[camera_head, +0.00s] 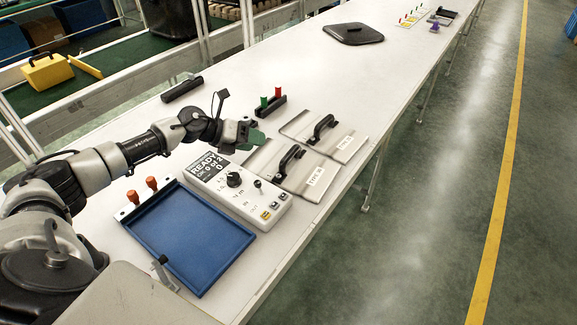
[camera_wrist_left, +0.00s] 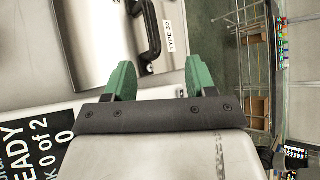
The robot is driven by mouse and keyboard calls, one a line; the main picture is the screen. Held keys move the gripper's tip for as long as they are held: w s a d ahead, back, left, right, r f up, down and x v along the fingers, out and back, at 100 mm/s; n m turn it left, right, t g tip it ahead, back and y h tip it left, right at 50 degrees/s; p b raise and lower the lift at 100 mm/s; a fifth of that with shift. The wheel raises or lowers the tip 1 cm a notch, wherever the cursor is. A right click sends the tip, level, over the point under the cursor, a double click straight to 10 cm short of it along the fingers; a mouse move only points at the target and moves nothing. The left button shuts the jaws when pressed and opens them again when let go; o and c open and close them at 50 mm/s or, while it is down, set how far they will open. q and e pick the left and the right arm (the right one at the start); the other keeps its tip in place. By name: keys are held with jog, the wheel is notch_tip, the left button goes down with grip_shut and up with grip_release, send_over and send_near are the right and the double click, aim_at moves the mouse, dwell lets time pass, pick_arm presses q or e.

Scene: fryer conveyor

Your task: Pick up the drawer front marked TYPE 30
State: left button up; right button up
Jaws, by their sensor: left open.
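A pale flat drawer front (camera_head: 263,161) with a black bar handle (camera_head: 289,159) and a white label lies on the white table, beside the control box. In the left wrist view a drawer front (camera_wrist_left: 90,45), seemingly this one, carries a label (camera_wrist_left: 176,38) that reads TYPE 30. A second, similar drawer front (camera_head: 298,126) lies just beyond it; its label is too small to read surely. My left gripper (camera_head: 254,137) has green fingers and is open and empty, near the inner edge of the drawer fronts. Its fingers (camera_wrist_left: 160,78) are apart in the left wrist view. My right gripper is not in view.
The control box (camera_head: 238,190) showing READY and a blue tray (camera_head: 190,235) lie on the near side. A black stand with green and red pegs (camera_head: 270,104) and a black bar (camera_head: 182,89) lie behind. Clear table stretches toward a black lid (camera_head: 353,33).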

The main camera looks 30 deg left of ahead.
pick_arm(q)
jog(key=w+d+f, duration=0.1)
jog(key=w+f+b, duration=0.1)
jog(key=w+d+f+b, duration=0.1)
jog(key=w+f, duration=0.1)
jog(key=shift+d+f, duration=0.1)
jog(key=shift+d, duration=0.2)
jog(key=b+x, duration=0.2)
jog(key=x, duration=0.2)
jog(key=shift+d+f, duration=0.35)
jog(key=shift+f, duration=0.05)
jog(key=shift+w+d+f, duration=0.1)
jog(key=shift+w+d, duration=0.2)
jog(key=shift+w, duration=0.05)
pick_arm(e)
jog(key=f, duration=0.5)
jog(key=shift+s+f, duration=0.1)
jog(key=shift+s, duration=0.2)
pick_arm(q)
jog(key=shift+s, duration=0.1)
jog(key=shift+c, duration=1.1)
grip_shut()
